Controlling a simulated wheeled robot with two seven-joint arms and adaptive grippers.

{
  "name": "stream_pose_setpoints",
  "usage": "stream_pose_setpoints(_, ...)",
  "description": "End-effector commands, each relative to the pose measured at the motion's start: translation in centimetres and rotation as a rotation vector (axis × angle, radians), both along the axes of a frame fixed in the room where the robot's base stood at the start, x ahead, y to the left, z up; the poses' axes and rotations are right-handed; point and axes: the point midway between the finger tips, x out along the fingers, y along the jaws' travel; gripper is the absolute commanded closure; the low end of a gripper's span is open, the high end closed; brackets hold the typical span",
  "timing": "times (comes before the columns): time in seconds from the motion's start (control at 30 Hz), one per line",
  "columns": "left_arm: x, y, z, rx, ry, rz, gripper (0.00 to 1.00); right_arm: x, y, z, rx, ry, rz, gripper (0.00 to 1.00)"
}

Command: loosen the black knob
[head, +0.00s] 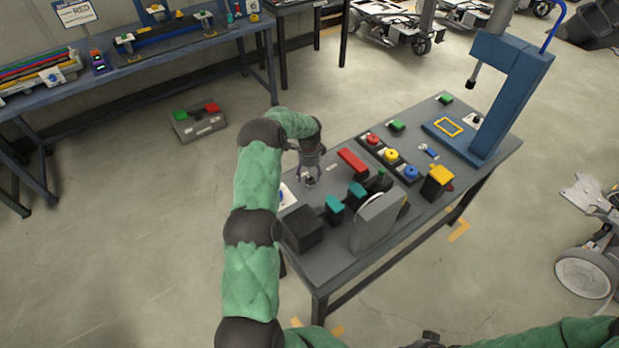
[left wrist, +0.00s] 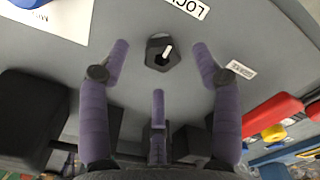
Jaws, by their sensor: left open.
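The black knob (left wrist: 162,54) is a small dark piece with a white pointer mark, set on the grey table top in the left wrist view. My left gripper (head: 308,180) points down over the left part of the table in the head view. Its purple fingers are open, one to each side of the knob in the left wrist view, with a third finger below it. No finger visibly touches the knob. In the head view the gripper largely hides the knob. My right gripper is not in view.
A label reading "LOC..." (left wrist: 188,7) lies near the knob. A black block (head: 302,229), teal-topped blocks, a grey panel (head: 376,222) and a red bar (head: 353,161) stand close by. A blue press frame (head: 505,90) rises at the table's far right.

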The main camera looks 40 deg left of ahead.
Motion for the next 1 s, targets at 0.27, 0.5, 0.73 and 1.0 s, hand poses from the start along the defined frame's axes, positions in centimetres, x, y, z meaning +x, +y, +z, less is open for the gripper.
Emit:
stream_pose_setpoints(0.27, 0.0, 0.0, -2.4, -0.001, 0.001, 0.001, 0.35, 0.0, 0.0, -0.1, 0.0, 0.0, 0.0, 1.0)
stream_pose_setpoints(0.5, 0.0, 0.0, -2.6, 0.0, -0.001, 0.001, 0.35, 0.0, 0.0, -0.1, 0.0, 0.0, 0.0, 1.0)
stream_pose_setpoints(0.73, 0.0, 0.0, -2.6, 0.001, -0.001, 0.0, 0.81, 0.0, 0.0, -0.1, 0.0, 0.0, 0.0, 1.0)
stream_pose_setpoints(1.0, -0.1, 0.2, -2.6, 0.001, 0.0, 0.002, 0.91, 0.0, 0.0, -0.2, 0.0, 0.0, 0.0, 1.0)
